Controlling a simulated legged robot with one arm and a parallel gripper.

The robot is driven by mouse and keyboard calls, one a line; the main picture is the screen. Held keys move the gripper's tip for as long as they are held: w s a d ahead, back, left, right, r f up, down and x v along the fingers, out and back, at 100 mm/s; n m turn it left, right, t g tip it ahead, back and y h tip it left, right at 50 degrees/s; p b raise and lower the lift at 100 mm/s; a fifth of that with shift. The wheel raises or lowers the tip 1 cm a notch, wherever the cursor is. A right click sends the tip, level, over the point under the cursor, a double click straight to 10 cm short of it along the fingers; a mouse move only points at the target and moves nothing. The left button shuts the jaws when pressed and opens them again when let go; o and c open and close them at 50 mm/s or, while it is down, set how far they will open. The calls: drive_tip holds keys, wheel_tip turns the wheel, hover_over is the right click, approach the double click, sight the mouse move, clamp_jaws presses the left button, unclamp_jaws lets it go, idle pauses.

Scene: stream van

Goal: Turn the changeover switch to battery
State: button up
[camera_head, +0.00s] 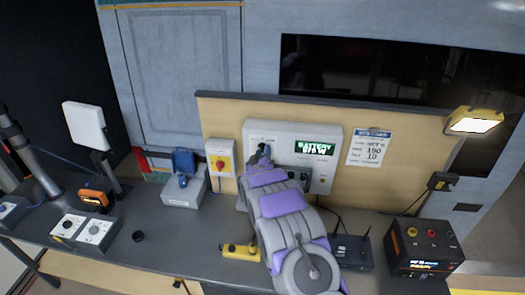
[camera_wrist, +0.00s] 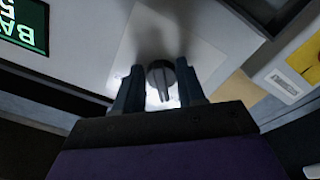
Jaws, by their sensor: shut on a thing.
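The changeover switch is a dark rotary knob (camera_wrist: 161,76) on a pale plate (camera_wrist: 205,52) on the front of a light grey box (camera_head: 320,133). My gripper (camera_wrist: 161,88) is shut on the knob, with one dark finger on each side of it. The knob's ridge runs roughly up and down in the wrist view. In the head view my gripper (camera_head: 262,153) reaches the box's left part, and my arm hides the knob and the lower left of the box. A green display (camera_head: 315,147) on the box reads "BATTERY" with a blurred figure below; part of it shows in the wrist view (camera_wrist: 22,22).
A grey case with a blue part (camera_head: 183,190) stands on the bench. A black unit (camera_head: 425,250) and lit lamp (camera_head: 474,124) are at right. A yellow device (camera_head: 240,251) lies beside my arm.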

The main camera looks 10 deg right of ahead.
drive_tip(key=shift+a+r+n, duration=0.1)
drive_tip(key=shift+r+n, duration=0.1)
drive_tip(key=shift+n, duration=0.4)
drive_tip(key=shift+p, duration=0.3)
drive_tip(key=o, duration=1)
drive_tip(key=shift+w+a+f, duration=0.1)
drive_tip(key=shift+a, duration=0.05)
drive_tip(key=shift+s, duration=0.2)
